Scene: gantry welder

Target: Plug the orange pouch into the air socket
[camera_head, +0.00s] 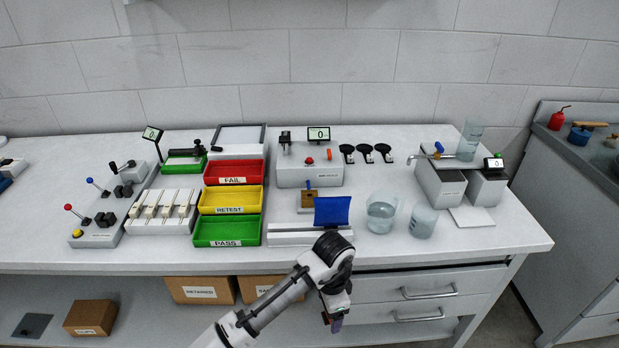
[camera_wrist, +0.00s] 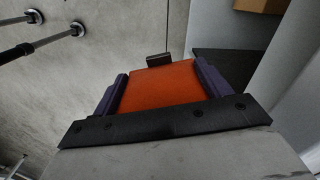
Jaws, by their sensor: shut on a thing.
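My gripper (camera_head: 336,322) hangs low in front of the bench's drawers, below the bench top. In the wrist view its two purple fingers (camera_wrist: 163,84) are shut on the flat orange pouch (camera_wrist: 165,92), one at each side. A small dark brown block (camera_wrist: 158,60) shows at the pouch's far edge. The pouch cannot be made out in the head view. A white box with a display reading 0 (camera_head: 308,176) stands at the back of the bench; I cannot tell whether the air socket is on it.
A blue sheet-like piece (camera_head: 332,210) stands at the bench's front edge. Red, yellow and green trays (camera_head: 228,232) lie left of it. Glass beakers (camera_head: 382,214) stand to its right. Drawers (camera_head: 430,285) and cardboard boxes (camera_head: 200,290) are below the bench top.

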